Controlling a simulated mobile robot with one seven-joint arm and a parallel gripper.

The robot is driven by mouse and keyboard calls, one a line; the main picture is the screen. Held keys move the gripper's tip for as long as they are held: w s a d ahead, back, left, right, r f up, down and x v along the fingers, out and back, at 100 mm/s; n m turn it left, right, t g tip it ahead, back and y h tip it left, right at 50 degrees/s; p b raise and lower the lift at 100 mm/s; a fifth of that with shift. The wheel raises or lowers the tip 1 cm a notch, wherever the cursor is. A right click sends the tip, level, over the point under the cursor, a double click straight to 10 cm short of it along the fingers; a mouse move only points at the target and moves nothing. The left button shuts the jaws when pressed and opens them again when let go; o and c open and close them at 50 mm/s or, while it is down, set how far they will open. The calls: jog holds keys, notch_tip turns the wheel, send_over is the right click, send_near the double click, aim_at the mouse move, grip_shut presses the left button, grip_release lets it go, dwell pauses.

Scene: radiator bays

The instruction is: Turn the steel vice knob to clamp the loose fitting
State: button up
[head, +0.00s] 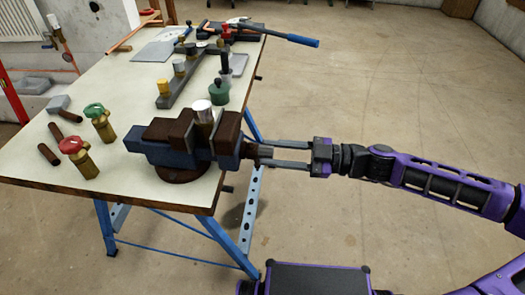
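The blue and rust-brown vice (172,153) is at the front right corner of the workbench. The vice's knob (265,151) is a small dark end that sticks out to the right of the vice's rusty end piece. My gripper (268,152) comes in from the right, level with the knob. Its two long grey fingers are apart, one on each side of the knob. I see no clear contact with it.
The workbench top (40,150) also holds a green-handled valve (101,124), a red-handled valve (80,160), a hammer (62,108), a green pot (219,93) and a rail of fittings (185,80). The floor at right is clear.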

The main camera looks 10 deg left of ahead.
grip_shut()
